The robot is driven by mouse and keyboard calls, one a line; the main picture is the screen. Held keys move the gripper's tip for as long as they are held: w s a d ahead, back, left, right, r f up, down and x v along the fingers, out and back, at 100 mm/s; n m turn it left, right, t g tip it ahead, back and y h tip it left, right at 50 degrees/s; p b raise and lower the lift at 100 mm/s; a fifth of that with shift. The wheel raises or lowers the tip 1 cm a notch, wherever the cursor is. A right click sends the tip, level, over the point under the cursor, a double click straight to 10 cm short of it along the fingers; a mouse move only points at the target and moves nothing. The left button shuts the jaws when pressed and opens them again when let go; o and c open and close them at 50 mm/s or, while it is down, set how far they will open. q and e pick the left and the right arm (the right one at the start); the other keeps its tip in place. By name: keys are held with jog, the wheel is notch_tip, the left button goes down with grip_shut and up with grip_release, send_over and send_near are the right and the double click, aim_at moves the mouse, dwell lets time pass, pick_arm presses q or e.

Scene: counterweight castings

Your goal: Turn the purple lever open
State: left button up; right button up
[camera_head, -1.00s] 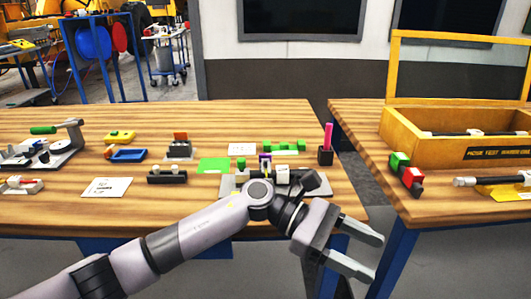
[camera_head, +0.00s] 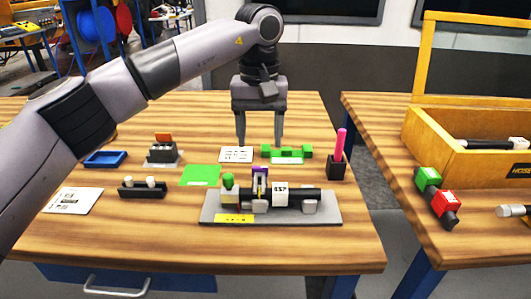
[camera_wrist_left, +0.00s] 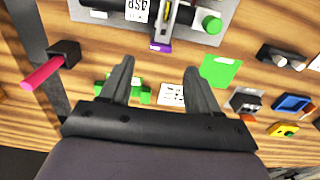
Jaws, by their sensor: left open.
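The purple lever (camera_head: 260,172) stands upright on a dark pipe (camera_head: 300,196) that is mounted on a grey base plate (camera_head: 325,215) near the table's front. In the left wrist view the lever's purple end (camera_wrist_left: 160,47) shows at the top, beyond and between my fingertips. My left gripper (camera_head: 259,145) points down, open and empty, above and behind the lever; it also shows in the left wrist view (camera_wrist_left: 158,70). The fingers are apart from the lever. My right gripper is not in view.
A green knob (camera_head: 228,182) stands left of the lever on the same fixture. A black holder with a pink rod (camera_head: 341,142) is to the right. Green blocks (camera_head: 290,153), a white card (camera_head: 236,154) and a green sheet (camera_head: 200,175) lie behind. A yellow crate (camera_head: 462,160) is on the right table.

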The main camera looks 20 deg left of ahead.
aim_at(260, 167)
pick_arm(q)
jog(key=f, duration=0.7)
jog(key=shift+s, duration=0.2)
jog(key=shift+r, duration=0.1)
jog(key=shift+c, duration=0.3)
jog(key=c, duration=1)
